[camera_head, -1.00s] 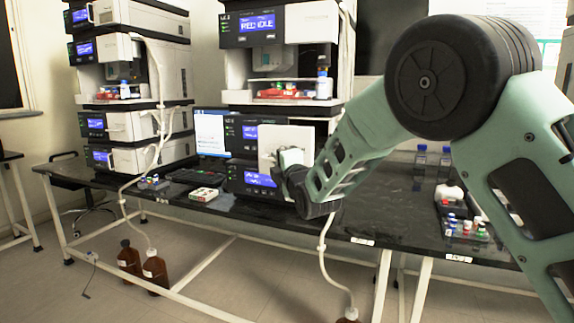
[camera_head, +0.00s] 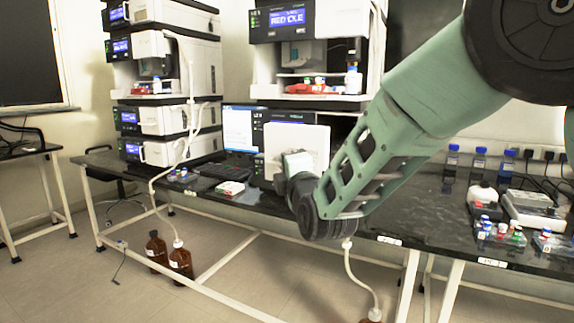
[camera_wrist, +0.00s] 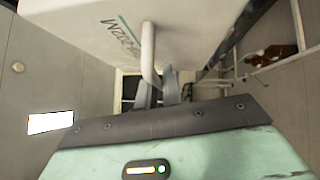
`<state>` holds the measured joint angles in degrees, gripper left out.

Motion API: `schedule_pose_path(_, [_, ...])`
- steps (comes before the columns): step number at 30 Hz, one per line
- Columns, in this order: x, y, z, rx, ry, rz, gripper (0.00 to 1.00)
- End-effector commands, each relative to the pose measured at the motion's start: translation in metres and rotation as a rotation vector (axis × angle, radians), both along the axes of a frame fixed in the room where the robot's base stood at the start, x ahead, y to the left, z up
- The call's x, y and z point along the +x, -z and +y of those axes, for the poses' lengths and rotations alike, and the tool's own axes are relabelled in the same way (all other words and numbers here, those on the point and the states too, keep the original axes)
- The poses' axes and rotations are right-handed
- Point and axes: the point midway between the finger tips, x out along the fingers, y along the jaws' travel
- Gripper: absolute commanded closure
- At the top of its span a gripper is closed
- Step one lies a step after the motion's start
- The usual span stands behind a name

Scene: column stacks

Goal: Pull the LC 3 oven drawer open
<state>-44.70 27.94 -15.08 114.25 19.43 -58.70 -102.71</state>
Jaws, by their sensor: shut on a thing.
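The oven drawer has a white front (camera_head: 310,143) on the lower part of the middle instrument stack in the head view. It stands out in front of the dark modules and covers much of them. In the wrist view the white drawer front (camera_wrist: 190,40), with partly readable print, fills the top, and a pale bar handle (camera_wrist: 149,55) stands out from it. My gripper (camera_wrist: 160,92) is shut on this handle, its fingers close together at the bar. In the head view my gripper (camera_head: 292,172) is at the front's lower left; my wrist hides the fingertips.
The black bench (camera_head: 390,200) carries another stack (camera_head: 175,75) at left, a keyboard (camera_head: 212,170) and a small box (camera_head: 230,188). Blue-capped bottles (camera_head: 480,160) and vial trays (camera_head: 500,235) stand at right. Brown bottles (camera_head: 181,265) stand on the floor below.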

Motion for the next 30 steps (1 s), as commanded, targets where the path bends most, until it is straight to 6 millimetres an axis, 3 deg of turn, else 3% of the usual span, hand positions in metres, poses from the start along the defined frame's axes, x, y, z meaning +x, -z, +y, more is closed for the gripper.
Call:
schedule_pose_path(3, [0.0, 0.001, 0.0, -0.002, 0.001, 0.003, 1.0])
schedule_pose_path(5, [0.0, 0.001, 0.0, -0.001, 0.0, 0.002, 0.83])
schedule_pose_path(16, [-0.008, 0.001, -0.002, 0.0, -0.001, 0.0, 0.83])
schedule_pose_path(20, [-0.029, 0.004, -0.008, -0.001, -0.002, 0.001, 0.83])
schedule_pose_path(30, [-0.105, 0.015, -0.029, 0.0, -0.003, 0.003, 0.83])
